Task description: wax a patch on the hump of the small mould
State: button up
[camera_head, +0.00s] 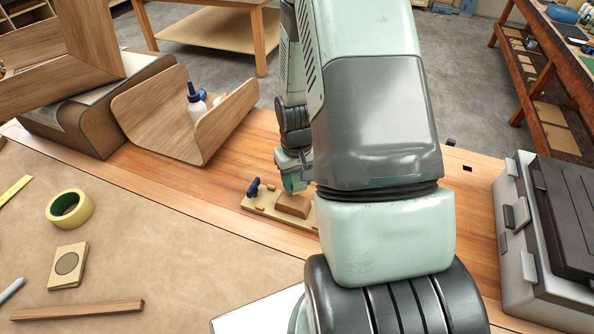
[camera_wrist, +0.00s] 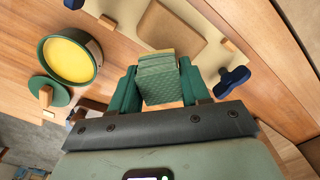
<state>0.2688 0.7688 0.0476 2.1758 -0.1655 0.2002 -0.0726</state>
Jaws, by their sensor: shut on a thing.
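The small mould (camera_head: 262,203) is a pale board on the bench with a brown block-like hump (camera_head: 293,206) and a dark blue knob (camera_head: 254,187). In the wrist view the hump (camera_wrist: 168,30) lies just beyond my gripper, with a blue knob (camera_wrist: 232,81) to the right. My gripper (camera_wrist: 158,76) is shut on a green textured pad (camera_wrist: 165,85) with a yellowish far edge. The pad overlaps the hump's near edge in this view; I cannot tell whether they touch. In the head view my gripper (camera_head: 294,180) is over the mould, partly hidden by my arm.
An open green tin of yellow wax (camera_wrist: 69,59) and a green disc (camera_wrist: 42,90) lie left of my gripper. A bent wood piece (camera_head: 150,112) with a white bottle (camera_head: 197,106) stands left of the mould. A grey case (camera_head: 520,225) stands at the right.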

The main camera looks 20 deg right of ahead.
aim_at(297, 176)
jog(key=shift+f, duration=0.55)
jog(key=shift+s+a+f, duration=0.15)
jog(key=shift+f, duration=0.15)
jog(key=shift+s+a, duration=1.95)
jog(key=shift+w+d, duration=2)
jog(key=shift+d, duration=0.2)
jog(key=shift+s+a+r, duration=0.1)
jog(key=shift+s+a, duration=0.2)
jog(key=shift+a, duration=0.1)
jog(key=shift+s+a, duration=1.85)
jog(key=w+d, duration=0.4)
jog(key=shift+w+d, duration=0.25)
jog(key=shift+d, duration=0.05)
jog(key=shift+a+r, duration=0.1)
jog(key=shift+r, duration=3.8)
